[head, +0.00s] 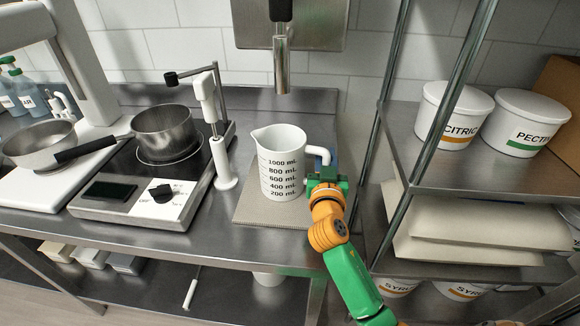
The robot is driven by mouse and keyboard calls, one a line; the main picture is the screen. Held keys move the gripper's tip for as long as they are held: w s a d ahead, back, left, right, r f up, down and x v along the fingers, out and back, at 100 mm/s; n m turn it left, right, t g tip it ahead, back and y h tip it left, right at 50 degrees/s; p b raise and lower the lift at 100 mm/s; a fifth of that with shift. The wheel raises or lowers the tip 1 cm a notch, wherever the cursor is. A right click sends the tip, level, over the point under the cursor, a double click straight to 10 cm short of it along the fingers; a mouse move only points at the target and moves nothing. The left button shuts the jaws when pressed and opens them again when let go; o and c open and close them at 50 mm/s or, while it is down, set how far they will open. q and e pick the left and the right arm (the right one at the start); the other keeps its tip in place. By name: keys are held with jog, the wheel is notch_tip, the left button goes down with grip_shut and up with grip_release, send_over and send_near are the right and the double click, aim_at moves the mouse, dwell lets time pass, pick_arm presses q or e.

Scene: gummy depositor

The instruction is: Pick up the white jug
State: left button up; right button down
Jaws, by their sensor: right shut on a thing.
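The white jug (281,166) stands upright on a beige mat (258,215) on the steel counter. It has black volume marks, a spout at its left and a handle (322,152) at its right. My right gripper (318,178) is at the lower part of the handle and is shut on it. The fingertips are partly hidden by the gripper body and the jug. My left gripper does not show.
A steel nozzle (281,65) hangs just above and behind the jug. A white stand (222,165), a hot plate (130,200) and a steel pot (165,132) are to the left. A metal shelf (480,165) with white tubs (515,120) is close on the right.

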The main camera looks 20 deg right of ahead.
jog(key=shift+w+r, duration=0.1)
jog(key=shift+r, duration=0.25)
jog(key=s+a+r+p, duration=0.3)
jog(key=s+r+p, duration=0.9)
jog(key=s, duration=0.1)
jog(key=shift+s+a+r+p, duration=0.15)
jog(key=shift+s+a+p, duration=0.05)
jog(key=shift+s+p, duration=0.15)
